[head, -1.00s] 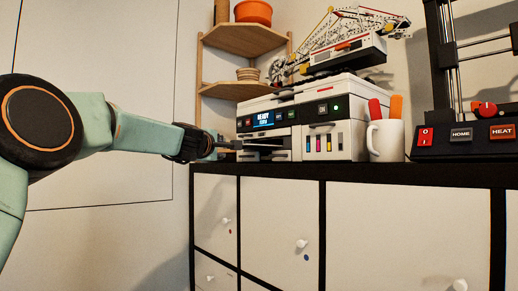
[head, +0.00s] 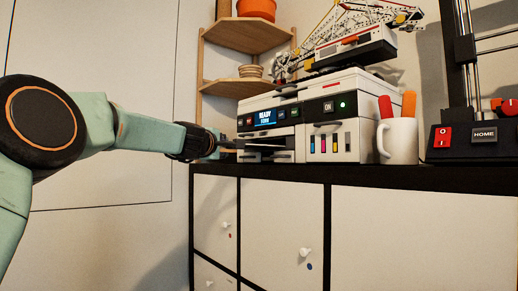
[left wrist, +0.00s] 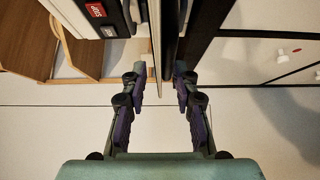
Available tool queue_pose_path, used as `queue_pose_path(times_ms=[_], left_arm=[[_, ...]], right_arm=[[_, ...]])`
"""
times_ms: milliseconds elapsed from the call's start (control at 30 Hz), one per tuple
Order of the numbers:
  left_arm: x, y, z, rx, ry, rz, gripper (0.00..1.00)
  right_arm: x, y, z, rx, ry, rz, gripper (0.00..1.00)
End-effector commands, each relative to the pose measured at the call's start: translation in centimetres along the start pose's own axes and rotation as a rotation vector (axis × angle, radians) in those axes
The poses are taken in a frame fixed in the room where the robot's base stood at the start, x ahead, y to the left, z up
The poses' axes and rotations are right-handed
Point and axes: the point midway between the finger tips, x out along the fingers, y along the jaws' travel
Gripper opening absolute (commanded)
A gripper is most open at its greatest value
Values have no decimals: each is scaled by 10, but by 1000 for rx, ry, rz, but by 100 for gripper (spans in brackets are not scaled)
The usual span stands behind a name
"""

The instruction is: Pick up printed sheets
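The printer (head: 350,110) stands on the black-topped cabinet, its display reading READY. Pale sheets (head: 264,147) show in its front output slot, above a grey tray. My left gripper (head: 232,148) is at the left side of this slot, its fingertips close to the sheets. In the left wrist view my left gripper (left wrist: 160,76) has its two fingers apart. A thin pale edge (left wrist: 155,60), likely the sheets, reaches between the fingertips, with no clear contact. How many sheets there are cannot be told. My right gripper is not in view.
A white mug (head: 397,142) with orange-handled tools stands right of the printer. A machine with a red switch and HOME button (head: 484,135) is further right. A wooden corner shelf (head: 248,36) is behind. The cabinet's black top edge (left wrist: 205,40) runs close beside the fingers.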

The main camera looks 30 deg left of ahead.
Motion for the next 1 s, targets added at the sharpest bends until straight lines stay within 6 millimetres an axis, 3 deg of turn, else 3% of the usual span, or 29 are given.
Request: queue_pose_path(times_ms=[200, 533, 1000], left_arm=[[-3, 0, 2, 2, -1, 0, 28], [-4, 1, 2, 1, 0, 1, 0], [-1, 2, 1, 1, 1, 4, 0]], right_arm=[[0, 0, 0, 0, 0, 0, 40], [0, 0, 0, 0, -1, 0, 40], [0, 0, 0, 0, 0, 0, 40]])
